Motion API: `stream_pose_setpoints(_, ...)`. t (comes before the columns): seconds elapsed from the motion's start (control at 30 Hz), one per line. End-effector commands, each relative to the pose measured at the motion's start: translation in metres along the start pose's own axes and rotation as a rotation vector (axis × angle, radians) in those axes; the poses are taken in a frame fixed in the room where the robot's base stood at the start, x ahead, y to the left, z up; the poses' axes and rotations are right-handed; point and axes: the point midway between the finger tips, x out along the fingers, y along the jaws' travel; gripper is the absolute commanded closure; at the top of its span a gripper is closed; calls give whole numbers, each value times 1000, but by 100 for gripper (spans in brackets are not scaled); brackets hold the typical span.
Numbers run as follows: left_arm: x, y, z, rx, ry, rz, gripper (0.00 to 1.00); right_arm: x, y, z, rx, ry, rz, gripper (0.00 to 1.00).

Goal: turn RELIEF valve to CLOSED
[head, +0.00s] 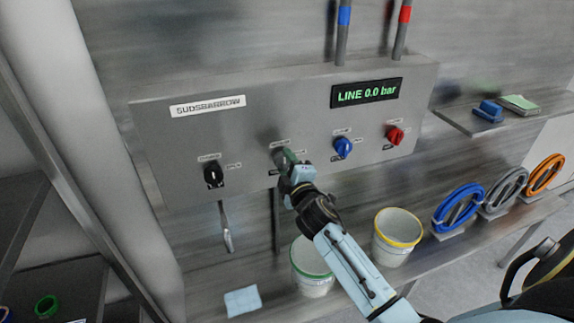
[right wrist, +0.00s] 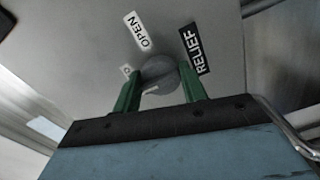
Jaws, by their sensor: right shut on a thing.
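The RELIEF valve is a round grey knob (right wrist: 160,74) with a pale mark on its face. It sits on the grey panel between the OPEN label (right wrist: 138,32) and the black RELIEF label (right wrist: 195,50). In the head view, my right gripper (head: 284,160) covers most of this valve. My left gripper is not in view.
The panel (head: 255,130) also carries black (head: 213,175), blue (head: 343,147) and red (head: 395,135) knobs and a display (head: 366,92) reading LINE 0.0 bar. Below stand a green-rimmed bucket (head: 312,283) and a yellow-rimmed bucket (head: 397,237). Coiled hoses (head: 459,208) stand at right.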

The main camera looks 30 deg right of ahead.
Motion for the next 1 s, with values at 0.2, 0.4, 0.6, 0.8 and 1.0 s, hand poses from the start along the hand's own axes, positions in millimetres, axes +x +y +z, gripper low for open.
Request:
stream_pose_setpoints(0.2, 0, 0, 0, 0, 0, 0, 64, 0, 1, 0, -5, 0, 1, 50)
stream_pose_setpoints(0.4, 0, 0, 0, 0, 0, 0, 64, 0, 0, 0, -2, 0, 1, 36)
stream_pose_setpoints(0.6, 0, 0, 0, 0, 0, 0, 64, -1, 0, 0, -1, 0, 0, 36)
stream_pose_setpoints(0.8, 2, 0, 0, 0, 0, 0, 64, -18, -2, 0, -1, 0, -2, 36)
stream_pose_setpoints(1.0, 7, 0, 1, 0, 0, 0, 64, -59, -2, 1, 0, 0, -2, 36)
